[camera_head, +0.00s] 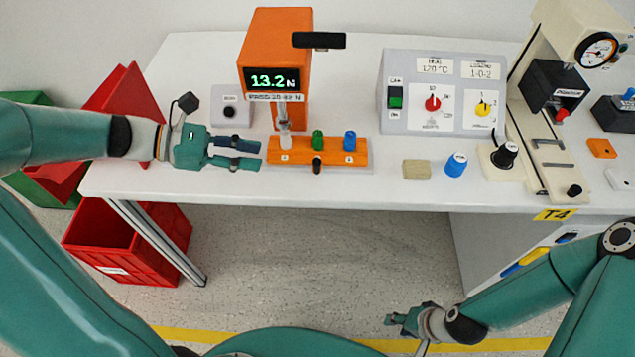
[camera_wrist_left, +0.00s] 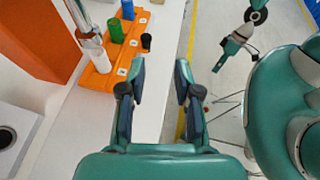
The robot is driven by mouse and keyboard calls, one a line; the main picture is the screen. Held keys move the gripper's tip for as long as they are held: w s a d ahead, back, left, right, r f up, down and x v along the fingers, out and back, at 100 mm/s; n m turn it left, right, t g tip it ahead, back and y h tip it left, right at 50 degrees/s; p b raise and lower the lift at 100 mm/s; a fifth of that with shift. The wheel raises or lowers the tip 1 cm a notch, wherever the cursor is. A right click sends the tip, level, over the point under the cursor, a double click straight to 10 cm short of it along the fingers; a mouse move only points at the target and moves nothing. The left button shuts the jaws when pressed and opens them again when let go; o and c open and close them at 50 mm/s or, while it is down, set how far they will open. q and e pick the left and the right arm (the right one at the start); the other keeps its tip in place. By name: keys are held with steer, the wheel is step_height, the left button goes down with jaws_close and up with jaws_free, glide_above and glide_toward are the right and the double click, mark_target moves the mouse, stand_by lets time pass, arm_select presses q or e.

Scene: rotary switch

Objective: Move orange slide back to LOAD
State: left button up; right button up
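The orange slide (camera_head: 352,158) lies on the white table below the orange tester (camera_head: 270,30), whose display reads 13.2 N. It carries a white piece (camera_head: 285,142), a green piece (camera_head: 318,140) and a blue piece (camera_head: 350,141), with a black knob (camera_head: 317,166) at its front. My left gripper (camera_head: 258,155) is open and empty just left of the slide. In the left wrist view the slide (camera_wrist_left: 97,79) and black knob (camera_wrist_left: 146,42) show beyond and left of the parted fingers (camera_wrist_left: 162,75). My right gripper (camera_head: 392,320) is low in front of the table; its finger state is unclear.
A grey box with a button (camera_head: 230,103) stands behind my left gripper. A switch panel (camera_head: 440,65), a beige block (camera_head: 416,170), a blue cap (camera_head: 456,164) and a press (camera_head: 560,90) stand to the right. Red bins (camera_head: 120,240) are at lower left. The table's front edge is close.

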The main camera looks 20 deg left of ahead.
mark_target(314, 160)
arm_select(q)
steer(key=shift+n+t+y, duration=0.3)
steer(key=shift+t+y, duration=0.2)
steer(key=shift+t, duration=0.1)
steer(key=x, duration=0.5)
steer(key=b+x, duration=0.1)
steer(key=x, duration=0.4)
steer(key=a+f+b+x, duration=0.1)
steer(key=x, duration=0.4)
steer(key=shift+w+f, duration=0.1)
steer(key=shift+w, duration=0.2)
arm_select(e)
step_height(314, 160, down, 4)
steer(key=shift+r, duration=0.2)
arm_select(q)
steer(key=shift+a, duration=0.1)
jaws_close()
arm_select(e)
steer(key=shift+r, duration=0.1)
